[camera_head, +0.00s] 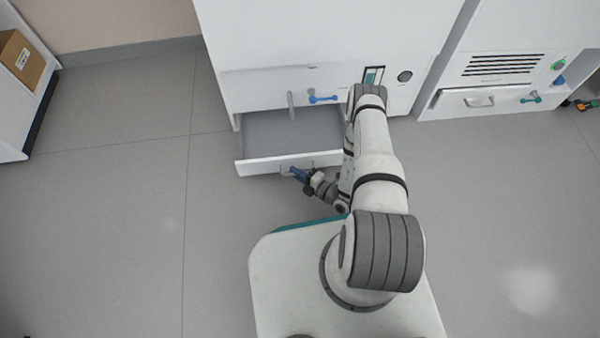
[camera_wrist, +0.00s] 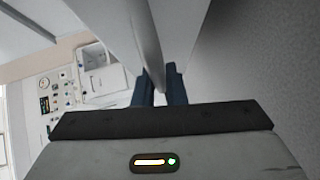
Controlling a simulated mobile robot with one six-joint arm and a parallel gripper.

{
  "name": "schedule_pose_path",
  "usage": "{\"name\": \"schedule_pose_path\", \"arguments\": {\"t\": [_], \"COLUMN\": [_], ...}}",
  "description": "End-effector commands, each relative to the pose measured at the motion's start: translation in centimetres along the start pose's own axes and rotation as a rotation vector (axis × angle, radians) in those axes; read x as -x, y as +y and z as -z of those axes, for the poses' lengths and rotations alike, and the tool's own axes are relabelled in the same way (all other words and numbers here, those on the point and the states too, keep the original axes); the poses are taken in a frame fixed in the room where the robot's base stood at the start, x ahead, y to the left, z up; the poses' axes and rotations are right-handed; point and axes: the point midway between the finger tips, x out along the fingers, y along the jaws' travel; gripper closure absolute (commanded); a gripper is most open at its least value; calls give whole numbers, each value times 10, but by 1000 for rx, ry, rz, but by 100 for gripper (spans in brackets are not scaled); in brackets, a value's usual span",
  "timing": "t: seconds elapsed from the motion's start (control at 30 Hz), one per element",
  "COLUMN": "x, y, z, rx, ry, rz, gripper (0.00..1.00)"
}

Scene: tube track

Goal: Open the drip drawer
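The drip drawer (camera_head: 258,166) is pulled well out of the white cabinet, and its grey, empty-looking inside shows from above. My gripper (camera_head: 297,174) is at the front of the drawer, at its handle (camera_head: 286,169). In the wrist view, the two dark blue fingers (camera_wrist: 160,88) stand close together with a narrow pale grey bar, the handle, between them. The gripper looks shut on it. The drawer's right end is partly hidden behind my arm.
The white cabinet (camera_head: 320,40) carries a blue-handled valve (camera_head: 322,99) above the drawer. A second cabinet with a handled drawer (camera_head: 480,101) stands at right. A cardboard box (camera_head: 20,60) sits at far left. The grey floor (camera_head: 120,210) at left is clear.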

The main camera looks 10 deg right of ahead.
Motion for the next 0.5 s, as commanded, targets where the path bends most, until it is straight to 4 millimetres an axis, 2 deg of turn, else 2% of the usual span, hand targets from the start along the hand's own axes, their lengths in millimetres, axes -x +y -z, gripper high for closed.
{"name": "schedule_pose_path", "arguments": {"t": [0.03, 0.23, 0.27, 0.5], "x": [0, 1, 1, 2], "y": [-2, -2, -2, -1], "z": [5, 4, 4, 0], "rx": [-4, -5, -5, -4], "ry": [14, 9, 9, -2], "rz": [5, 5, 5, 1], "gripper": [100, 100, 88, 68]}}
